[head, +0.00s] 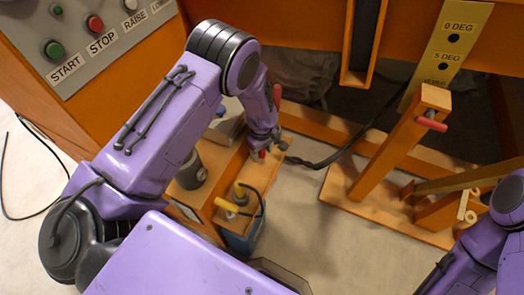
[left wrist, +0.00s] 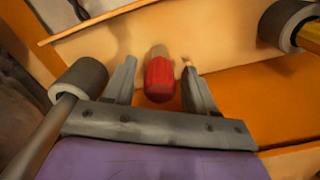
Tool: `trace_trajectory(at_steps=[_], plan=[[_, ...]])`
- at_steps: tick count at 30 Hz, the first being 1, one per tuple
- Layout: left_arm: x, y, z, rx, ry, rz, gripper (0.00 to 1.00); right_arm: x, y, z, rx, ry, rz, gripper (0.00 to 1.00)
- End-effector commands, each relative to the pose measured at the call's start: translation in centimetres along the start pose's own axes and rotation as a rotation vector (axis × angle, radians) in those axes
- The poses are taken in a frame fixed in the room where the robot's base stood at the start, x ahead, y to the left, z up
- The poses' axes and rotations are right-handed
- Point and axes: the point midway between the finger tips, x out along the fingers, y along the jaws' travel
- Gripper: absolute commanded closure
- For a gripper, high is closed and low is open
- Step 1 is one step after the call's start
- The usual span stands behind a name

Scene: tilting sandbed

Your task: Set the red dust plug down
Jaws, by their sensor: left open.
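The red dust plug (left wrist: 159,80) shows in the left wrist view as a short red cylinder with a paler tip. It sits between the two fingers of my left gripper (left wrist: 158,86), with a gap on each side. The fingers are open. In the head view my left gripper (head: 268,150) is low over the wooden ledge beside the orange cabinet, and a small bit of red shows at its fingertips. Whether the plug rests fully on the wood cannot be told. My right arm shows at the lower right edge of the head view; its gripper is out of view.
A black cable (head: 335,157) ends close to my left gripper. A blue container (head: 243,236) with yellow-handled items stands below it. A wooden post (head: 402,143) with a red pin is to the right. The control panel (head: 95,38) is upper left. Pale floor lies between.

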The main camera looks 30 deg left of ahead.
Motion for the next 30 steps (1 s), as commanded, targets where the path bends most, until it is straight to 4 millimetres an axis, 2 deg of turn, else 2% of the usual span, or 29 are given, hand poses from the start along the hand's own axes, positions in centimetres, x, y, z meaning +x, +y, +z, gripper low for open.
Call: trace_trajectory(at_steps=[9, 15, 19, 30], plan=[[-7.7, 0.1, 0.0, 0.001, 0.003, 0.004, 0.44, -0.8, 0.1, -0.3, 0.000, 0.000, 0.000, 0.57], [-11.2, 0.0, 0.0, 0.000, 0.001, 0.001, 0.44, -1.2, 0.1, -0.5, 0.000, 0.000, 0.000, 0.57], [-12.0, 0.0, 0.0, 0.000, 0.000, 0.001, 0.44, -1.2, 0.1, -0.5, 0.000, 0.000, 0.000, 0.57], [-12.0, 0.0, 0.0, 0.000, 0.000, 0.000, 0.44, -1.2, 0.1, -0.5, 0.000, 0.000, 0.000, 0.57]])
